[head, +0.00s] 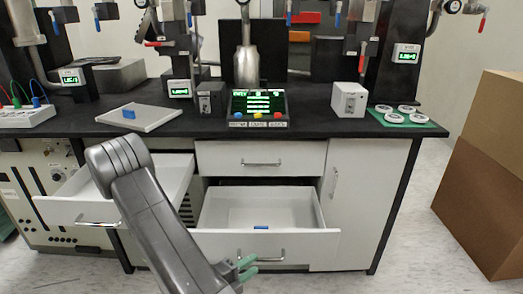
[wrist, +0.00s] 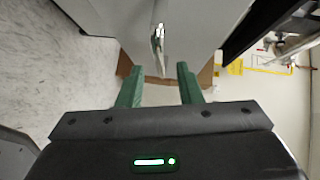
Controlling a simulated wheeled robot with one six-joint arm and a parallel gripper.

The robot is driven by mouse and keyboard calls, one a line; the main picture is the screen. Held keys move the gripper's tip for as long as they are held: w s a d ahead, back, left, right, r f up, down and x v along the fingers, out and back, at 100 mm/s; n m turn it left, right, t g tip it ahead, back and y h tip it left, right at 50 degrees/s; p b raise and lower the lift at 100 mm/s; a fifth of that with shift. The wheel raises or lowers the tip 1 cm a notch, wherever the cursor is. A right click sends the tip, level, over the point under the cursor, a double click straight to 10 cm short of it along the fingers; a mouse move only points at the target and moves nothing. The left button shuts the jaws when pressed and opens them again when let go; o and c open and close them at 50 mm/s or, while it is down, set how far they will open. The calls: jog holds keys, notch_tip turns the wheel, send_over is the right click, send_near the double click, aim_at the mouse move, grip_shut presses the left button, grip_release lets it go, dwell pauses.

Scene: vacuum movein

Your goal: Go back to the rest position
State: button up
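My gripper (head: 246,270) is low in front of the open lower middle drawer (head: 315,243), near its handle at the bottom of the head view. In the wrist view its two green fingers (wrist: 158,85) stand apart with nothing between the tips. A pale panel with a metal handle (wrist: 158,42) lies just beyond the fingertips. I cannot tell whether a finger touches the handle. A small blue object (head: 261,228) lies in the lower drawer, against its front wall.
Another drawer (head: 75,211) stands open at the left. The upper middle drawer (head: 260,160) is shut. The black bench top (head: 320,118) holds a control panel (head: 258,108), a white box (head: 349,99) and a green mat (head: 402,122). Cardboard boxes (head: 480,200) stand at the right.

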aim_at(261, 260)
jog(key=shift+b+x, duration=0.5)
jog(key=shift+x, duration=1.8)
jog(key=shift+w, duration=0.2)
